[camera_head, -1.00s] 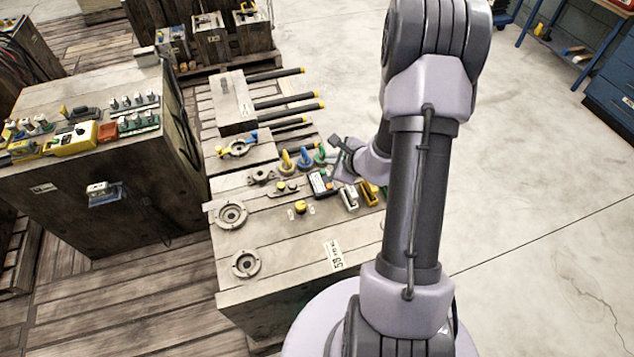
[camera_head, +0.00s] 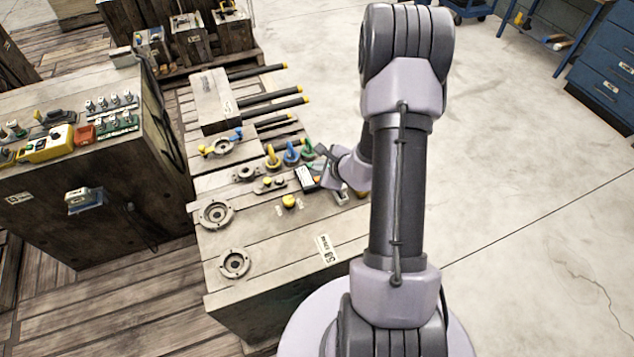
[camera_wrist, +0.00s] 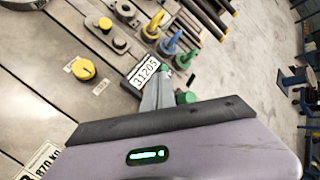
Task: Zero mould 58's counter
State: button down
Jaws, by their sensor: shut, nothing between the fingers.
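Mould 58 is the pale wooden-looking block (camera_head: 285,262) with a "58" label (camera_head: 328,248) on its top. Its counter (camera_head: 306,178) is a small dark box with a white face near the block's far right edge. In the wrist view the counter (camera_wrist: 144,73) shows digits that read 31205. My gripper (camera_head: 326,163) is just right of the counter. In the wrist view my gripper (camera_wrist: 163,78) is shut and empty, its tips close beside the counter's right end. They hide part of that end, and I cannot tell whether they touch it.
A yellow knob (camera_wrist: 83,69) stands left of the counter. Yellow, blue (camera_head: 291,152) and green ring-topped fittings stand behind it. Two round flanges (camera_head: 215,214) sit at the block's left. Another block (camera_head: 95,190) stands at left; open floor lies right.

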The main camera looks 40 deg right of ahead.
jog(key=shift+f+b, duration=0.85)
jog(key=shift+f, duration=0.35)
jog(key=shift+f, duration=0.1)
dwell(0.9)
jog(key=shift+f+b, duration=0.3)
jog(key=shift+b, duration=0.3)
jog(key=shift+f+b, duration=0.45)
jog(key=shift+b, duration=0.1)
dwell(0.3)
jog(key=shift+r, duration=0.1)
jog(key=shift+r+p, duration=0.5)
jog(key=shift+r, duration=0.3)
jog(key=shift+r+p, duration=1.55)
jog(key=shift+r, duration=0.95)
